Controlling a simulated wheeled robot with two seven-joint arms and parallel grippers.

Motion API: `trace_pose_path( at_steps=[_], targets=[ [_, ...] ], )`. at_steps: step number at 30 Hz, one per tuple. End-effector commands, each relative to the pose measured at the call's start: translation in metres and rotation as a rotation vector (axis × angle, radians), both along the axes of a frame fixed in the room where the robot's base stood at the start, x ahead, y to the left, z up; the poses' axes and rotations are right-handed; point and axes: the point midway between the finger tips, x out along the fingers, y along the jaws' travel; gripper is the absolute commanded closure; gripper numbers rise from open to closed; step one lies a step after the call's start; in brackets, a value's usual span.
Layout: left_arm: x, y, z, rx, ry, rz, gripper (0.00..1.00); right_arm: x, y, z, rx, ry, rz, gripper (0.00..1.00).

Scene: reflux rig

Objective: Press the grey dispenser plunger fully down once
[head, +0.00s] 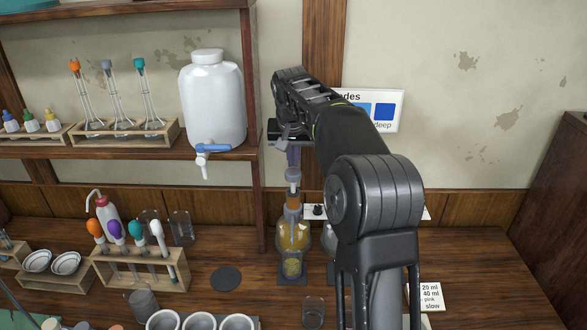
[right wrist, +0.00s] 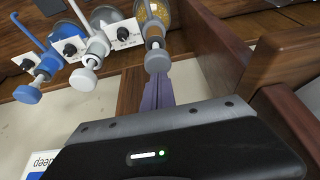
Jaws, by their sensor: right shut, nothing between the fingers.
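A grey dispenser plunger (head: 293,175) stands upright on an amber flask (head: 293,236) at the back of the bench. In the right wrist view its round grey knob (right wrist: 157,62) shows near my fingertips. My right gripper (head: 292,158) points down above this plunger, fingers closed together and empty. In the right wrist view the fingers (right wrist: 157,90) are close to the knob; I cannot tell if they touch it. Two more knobbed plungers show there, a white-stemmed one (right wrist: 83,79) and a blue one (right wrist: 27,94). My left gripper is not in view.
A white tank (head: 213,100) with a blue tap stands on the shelf left of my right arm. A shelf post (head: 256,130) rises close to the gripper. A rack of droppers (head: 138,268), a dark round mat (head: 226,278) and a glass beaker (head: 313,312) are on the bench.

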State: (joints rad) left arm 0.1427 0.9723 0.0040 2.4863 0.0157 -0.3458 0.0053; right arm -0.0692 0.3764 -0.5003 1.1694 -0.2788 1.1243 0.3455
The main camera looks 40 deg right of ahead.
Motion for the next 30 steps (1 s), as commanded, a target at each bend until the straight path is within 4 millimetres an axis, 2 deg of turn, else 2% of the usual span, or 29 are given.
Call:
trace_pose_path(
  at_steps=[14, 20, 30],
  targets=[
    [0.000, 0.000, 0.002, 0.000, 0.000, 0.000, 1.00, 0.000, 0.000, 0.004, -0.001, -0.001, 0.000, 1.00],
    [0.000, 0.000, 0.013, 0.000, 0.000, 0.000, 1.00, 0.000, 0.000, 0.023, -0.001, -0.001, 0.000, 1.00],
    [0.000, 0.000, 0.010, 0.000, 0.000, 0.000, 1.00, 0.001, 0.000, 0.055, 0.000, -0.002, -0.001, 1.00]
  ],
)
